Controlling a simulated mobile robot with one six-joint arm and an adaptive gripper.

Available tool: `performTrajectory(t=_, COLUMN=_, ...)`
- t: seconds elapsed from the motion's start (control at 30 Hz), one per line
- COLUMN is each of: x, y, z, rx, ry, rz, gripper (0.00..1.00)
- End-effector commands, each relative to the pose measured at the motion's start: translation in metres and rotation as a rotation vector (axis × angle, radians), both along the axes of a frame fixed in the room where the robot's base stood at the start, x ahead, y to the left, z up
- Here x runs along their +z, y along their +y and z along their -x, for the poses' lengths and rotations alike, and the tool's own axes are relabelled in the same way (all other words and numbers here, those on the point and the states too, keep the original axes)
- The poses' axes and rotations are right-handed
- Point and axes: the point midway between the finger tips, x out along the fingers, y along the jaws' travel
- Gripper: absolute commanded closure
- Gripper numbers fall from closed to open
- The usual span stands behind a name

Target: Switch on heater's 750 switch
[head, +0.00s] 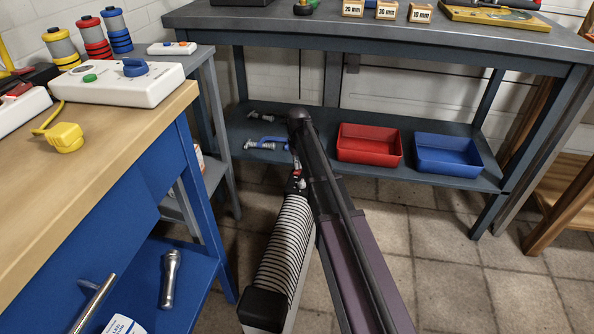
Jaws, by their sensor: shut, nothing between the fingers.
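A pale, upright body with a dark slatted grille, which looks like the heater (284,245), stands at the lower middle, just left of my dark arm. A black block covers its near end.
A wooden-topped blue bench (120,135) with a white control box (120,85) is at left. A grey workbench (330,22) stands behind; its lower shelf holds a red bin (369,146), a blue bin (456,156) and clamps. Tiled floor (440,270) is clear at right.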

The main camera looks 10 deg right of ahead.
Motion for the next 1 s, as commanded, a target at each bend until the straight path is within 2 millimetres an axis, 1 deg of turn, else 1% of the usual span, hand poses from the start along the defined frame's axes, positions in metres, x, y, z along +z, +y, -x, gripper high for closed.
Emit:
performTrajectory(t=0.03, x=0.006, y=0.000, z=0.000, rx=0.000, ry=0.000, rz=0.000, gripper=1.00)
performTrajectory(t=0.1, x=0.010, y=0.000, z=0.000, rx=0.000, ry=0.000, rz=0.000, gripper=1.00)
performTrajectory(t=1.0, x=0.060, y=0.000, z=0.000, rx=0.000, ry=0.000, rz=0.000, gripper=1.00)
